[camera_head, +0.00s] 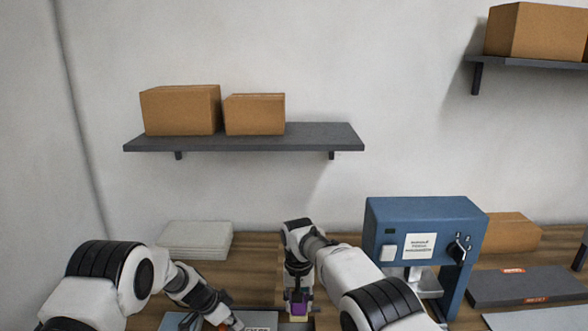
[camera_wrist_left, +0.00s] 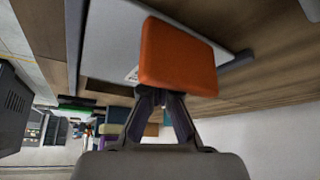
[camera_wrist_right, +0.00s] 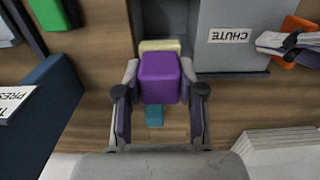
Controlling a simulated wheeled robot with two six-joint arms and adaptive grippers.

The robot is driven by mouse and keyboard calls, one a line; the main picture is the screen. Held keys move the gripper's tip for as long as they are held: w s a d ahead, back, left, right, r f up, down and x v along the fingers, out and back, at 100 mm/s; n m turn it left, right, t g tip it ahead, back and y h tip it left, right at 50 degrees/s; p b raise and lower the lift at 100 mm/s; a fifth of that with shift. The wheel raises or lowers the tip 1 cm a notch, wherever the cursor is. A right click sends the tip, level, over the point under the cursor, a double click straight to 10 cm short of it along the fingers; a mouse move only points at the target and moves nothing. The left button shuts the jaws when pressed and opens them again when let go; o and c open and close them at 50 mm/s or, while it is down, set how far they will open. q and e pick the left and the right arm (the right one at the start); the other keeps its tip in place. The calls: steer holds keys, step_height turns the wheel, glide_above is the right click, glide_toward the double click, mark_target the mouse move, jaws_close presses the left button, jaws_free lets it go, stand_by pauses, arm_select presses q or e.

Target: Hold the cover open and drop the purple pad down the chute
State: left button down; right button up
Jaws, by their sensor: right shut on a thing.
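The purple pad (camera_wrist_right: 160,77) is held between the fingers of my right gripper (camera_wrist_right: 159,92); it also shows in the head view (camera_head: 298,309). A cream part shows at the pad's far edge. A grey panel labelled CHUTE (camera_wrist_right: 215,60) lies just beyond and to the right, beside a dark recess (camera_wrist_right: 165,20). My left gripper (camera_wrist_left: 160,95) has its fingertips close together at an orange block (camera_wrist_left: 178,57), which hides the very tips. In the right wrist view, the left gripper (camera_wrist_right: 285,42) is beside the orange piece at the panel's right. Whether the cover is raised is unclear.
A blue press-like machine (camera_head: 425,230) stands right of my right arm. A white stack (camera_head: 195,240) lies at the back left. Boxes on a wall shelf (camera_head: 250,138) are well above.

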mark_target(301, 315)
steer(key=shift+s+d+f, duration=0.1)
steer(key=shift+s+f, duration=0.1)
steer(key=shift+f, duration=0.55)
steer(key=shift+s+d+f, duration=0.1)
steer(key=shift+s+f, duration=0.05)
steer(key=shift+f, duration=0.55)
steer(key=shift+s+d+f, duration=0.1)
steer(key=shift+s+f, duration=0.1)
steer(key=shift+f, duration=0.55)
steer(key=o, duration=1.9)
steer(key=shift+r, duration=3.55)
